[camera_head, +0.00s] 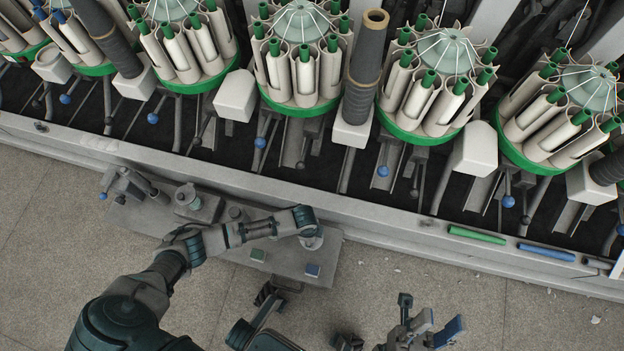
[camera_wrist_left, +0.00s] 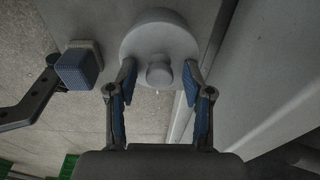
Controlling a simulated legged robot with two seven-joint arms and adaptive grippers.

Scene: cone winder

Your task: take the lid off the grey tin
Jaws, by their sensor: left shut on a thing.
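The grey tin (camera_head: 313,243) stands on the grey bench plate, mostly hidden by my left gripper (camera_head: 308,229) in the head view. In the left wrist view, its round grey lid (camera_wrist_left: 158,32) with a small knob (camera_wrist_left: 159,73) fills the space ahead of my left gripper (camera_wrist_left: 159,80). The two blue-padded fingers stand on either side and are shut on the lid. Whether the lid touches the tin is hidden. My right gripper (camera_head: 434,327) is open and empty over the floor, at the lower right of the head view.
The winder, with bobbin carousels (camera_head: 305,60), runs along the back. Green (camera_head: 477,235) and blue (camera_head: 546,252) tubes lie along its ledge. Floor at front right is clear.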

